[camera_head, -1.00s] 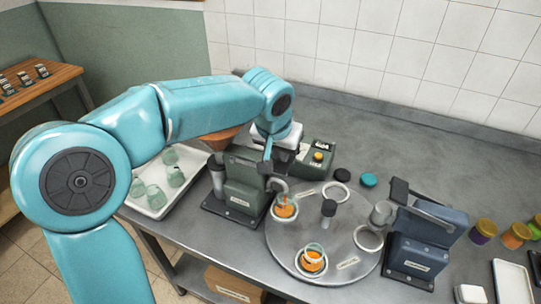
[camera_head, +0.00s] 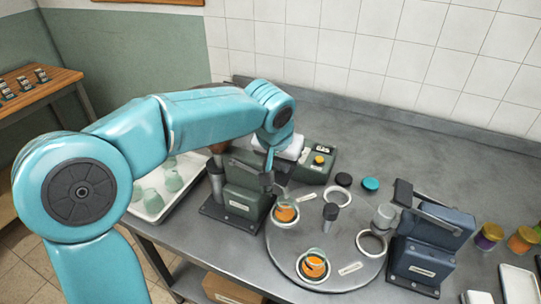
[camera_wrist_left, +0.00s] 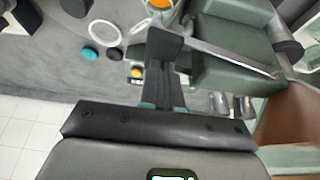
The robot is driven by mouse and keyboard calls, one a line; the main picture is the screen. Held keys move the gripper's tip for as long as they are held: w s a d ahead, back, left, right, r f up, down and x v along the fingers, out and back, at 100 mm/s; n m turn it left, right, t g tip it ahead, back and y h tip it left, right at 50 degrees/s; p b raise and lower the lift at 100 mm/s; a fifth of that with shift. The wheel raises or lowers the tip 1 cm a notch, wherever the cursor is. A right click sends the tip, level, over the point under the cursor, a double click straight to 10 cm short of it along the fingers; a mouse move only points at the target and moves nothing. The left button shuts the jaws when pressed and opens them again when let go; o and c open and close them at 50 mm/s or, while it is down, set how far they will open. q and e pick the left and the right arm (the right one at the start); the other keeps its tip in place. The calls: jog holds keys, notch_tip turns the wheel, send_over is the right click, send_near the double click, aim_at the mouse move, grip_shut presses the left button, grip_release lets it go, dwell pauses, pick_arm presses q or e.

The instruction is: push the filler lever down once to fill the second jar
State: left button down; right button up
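The green filler (camera_head: 243,200) stands on the table behind the left side of the round turntable (camera_head: 345,284). Its lever (camera_wrist_left: 225,56) ends in a dark grip (camera_wrist_left: 164,42) in the left wrist view. My left gripper (camera_head: 269,162) points down at the lever's end; in the wrist view its fingers (camera_wrist_left: 162,75) look shut and overlap the grip, but contact is unclear. One jar (camera_head: 286,212) with orange filling sits in a turntable ring under the spout. Another jar (camera_head: 314,265) with orange filling sits at the turntable's front. My right gripper is not in view.
A tray (camera_head: 151,213) of empty jars lies left. A control box (camera_head: 316,165) with a yellow button stands behind the filler, and black (camera_head: 343,179) and teal (camera_head: 371,184) lids lie nearby. A blue machine (camera_head: 425,245) stands right of the turntable.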

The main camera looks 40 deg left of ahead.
pick_arm(q)
jog(key=shift+r+p, duration=2.45)
jog(key=shift+r, duration=0.6)
notch_tip(320, 180, up, 5)
jog(key=p, duration=0.4)
jog(key=shift+s, duration=0.1)
